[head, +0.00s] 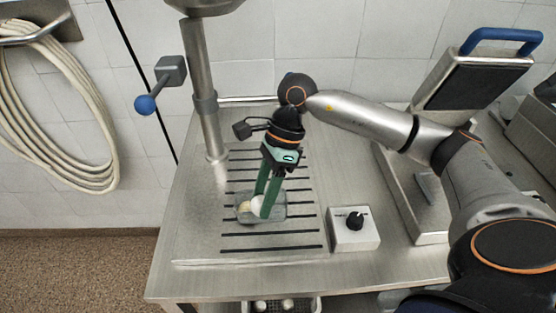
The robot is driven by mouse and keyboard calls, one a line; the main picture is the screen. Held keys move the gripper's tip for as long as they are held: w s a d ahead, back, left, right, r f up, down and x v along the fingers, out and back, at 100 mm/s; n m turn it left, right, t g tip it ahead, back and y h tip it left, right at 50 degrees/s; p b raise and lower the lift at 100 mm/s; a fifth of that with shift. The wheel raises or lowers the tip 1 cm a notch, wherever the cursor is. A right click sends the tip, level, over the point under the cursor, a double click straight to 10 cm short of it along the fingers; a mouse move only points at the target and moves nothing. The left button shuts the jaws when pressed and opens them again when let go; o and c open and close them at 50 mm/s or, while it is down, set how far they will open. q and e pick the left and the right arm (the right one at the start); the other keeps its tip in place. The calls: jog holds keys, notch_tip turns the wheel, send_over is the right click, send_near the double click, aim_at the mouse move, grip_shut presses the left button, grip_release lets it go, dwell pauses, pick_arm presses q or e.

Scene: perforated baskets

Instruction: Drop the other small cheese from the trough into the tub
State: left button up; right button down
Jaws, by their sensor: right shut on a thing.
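My right gripper (264,209) points down, with its green fingers reaching into a small clear container (275,213) on the slotted steel table. Its fingers are shut on a white rounded small cheese (256,205), partly hidden by a finger. A second, yellowish pale piece (244,206) lies just left of it, in or behind the clear wall. I cannot tell whether the held cheese touches the container's floor. The clear container looks like the tub; no trough is clearly identifiable. My left gripper is out of view.
A grey control box with a black knob (354,221) stands right of the container. A steel column (203,100) rises behind left. Below the table's front edge, a basket (312,307) with pale round things shows partly.

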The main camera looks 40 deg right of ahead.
jog(key=w+d+r+m+t+h, duration=0.2)
jog(key=d+r+m+t, duration=0.3)
jog(key=m, duration=0.7)
notch_tip(320, 180, down, 7)
jog(key=b, duration=0.4)
jog(key=shift+r, duration=0.1)
jog(key=shift+a, duration=0.1)
jog(key=shift+c, duration=1.2)
grip_release()
jog(key=shift+o, duration=0.4)
